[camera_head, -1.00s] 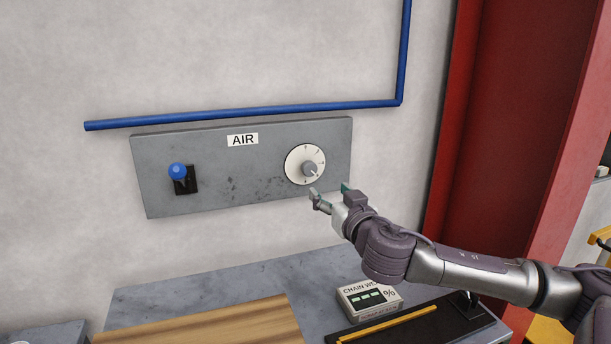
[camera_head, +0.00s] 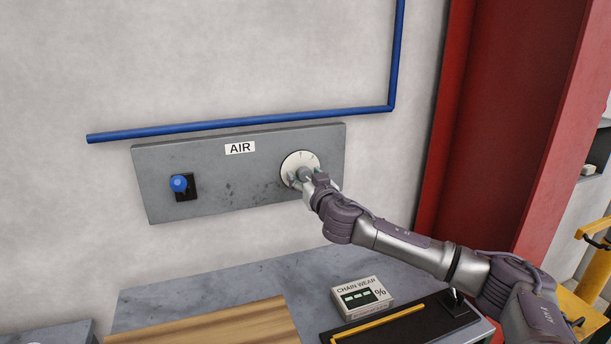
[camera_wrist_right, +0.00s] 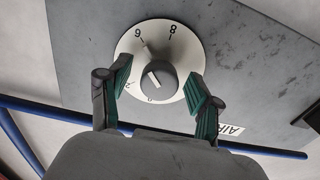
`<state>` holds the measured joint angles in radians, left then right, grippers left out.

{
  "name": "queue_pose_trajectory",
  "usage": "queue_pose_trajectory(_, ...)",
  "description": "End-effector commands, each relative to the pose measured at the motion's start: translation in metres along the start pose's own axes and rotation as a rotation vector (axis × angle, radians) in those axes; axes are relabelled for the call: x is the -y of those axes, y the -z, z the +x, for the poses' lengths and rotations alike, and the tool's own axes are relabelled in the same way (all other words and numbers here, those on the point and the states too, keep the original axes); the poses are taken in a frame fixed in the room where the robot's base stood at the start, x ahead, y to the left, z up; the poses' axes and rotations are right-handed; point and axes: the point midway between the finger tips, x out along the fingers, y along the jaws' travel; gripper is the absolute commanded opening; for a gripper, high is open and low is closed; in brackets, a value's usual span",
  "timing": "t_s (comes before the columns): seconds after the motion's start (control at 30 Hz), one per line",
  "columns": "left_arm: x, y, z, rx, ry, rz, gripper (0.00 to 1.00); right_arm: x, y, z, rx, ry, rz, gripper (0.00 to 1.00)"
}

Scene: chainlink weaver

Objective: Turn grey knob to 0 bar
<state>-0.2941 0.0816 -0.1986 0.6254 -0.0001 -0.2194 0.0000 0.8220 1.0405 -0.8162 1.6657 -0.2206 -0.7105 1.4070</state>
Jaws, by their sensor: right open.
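The grey knob (camera_wrist_right: 158,80) sits at the centre of a white round dial (camera_wrist_right: 194,52) with numbers round its rim. A 6 and an 8 read clearly in the right wrist view; the marks nearer my gripper are hard to read. A light line on the knob's face runs at a slant. The dial (camera_head: 299,158) is on the right of the grey AIR panel (camera_head: 235,195). My right gripper (camera_wrist_right: 158,92) is open, with one green-padded finger on each side of the knob and gaps left between. In the head view my right gripper (camera_head: 306,184) covers part of the dial. My left gripper is out of view.
A blue knob on a black base (camera_head: 179,183) is on the panel's left. A blue pipe (camera_head: 240,122) runs above the panel. Below are a grey bench (camera_head: 200,287), a wooden board (camera_head: 215,325) and a chain wear box (camera_head: 362,297). A red column (camera_head: 505,130) stands right.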

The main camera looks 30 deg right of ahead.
Motion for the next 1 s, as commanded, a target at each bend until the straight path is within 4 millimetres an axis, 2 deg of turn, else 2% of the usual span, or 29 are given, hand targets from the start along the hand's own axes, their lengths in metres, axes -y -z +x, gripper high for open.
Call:
queue_pose_trajectory(0.1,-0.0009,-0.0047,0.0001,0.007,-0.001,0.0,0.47,0.0001,-0.0003,-0.0002,0.0,0.0,0.0,0.64)
queue_pose_trajectory(0.13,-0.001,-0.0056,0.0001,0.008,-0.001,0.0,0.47,0.0001,-0.0003,-0.0003,0.0,0.0,0.0,0.6)
queue_pose_trajectory(0.47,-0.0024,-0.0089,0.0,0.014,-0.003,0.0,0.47,0.0,-0.0004,-0.0005,0.001,0.0,0.001,0.05)
queue_pose_trajectory(0.77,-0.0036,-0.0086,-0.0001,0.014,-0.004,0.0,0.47,-0.0001,-0.001,-0.0005,0.002,0.0,-0.034,0.04)
queue_pose_trajectory(1.0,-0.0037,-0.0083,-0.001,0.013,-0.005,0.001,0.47,-0.0002,-0.0009,-0.0004,0.002,0.0,-0.166,0.04)
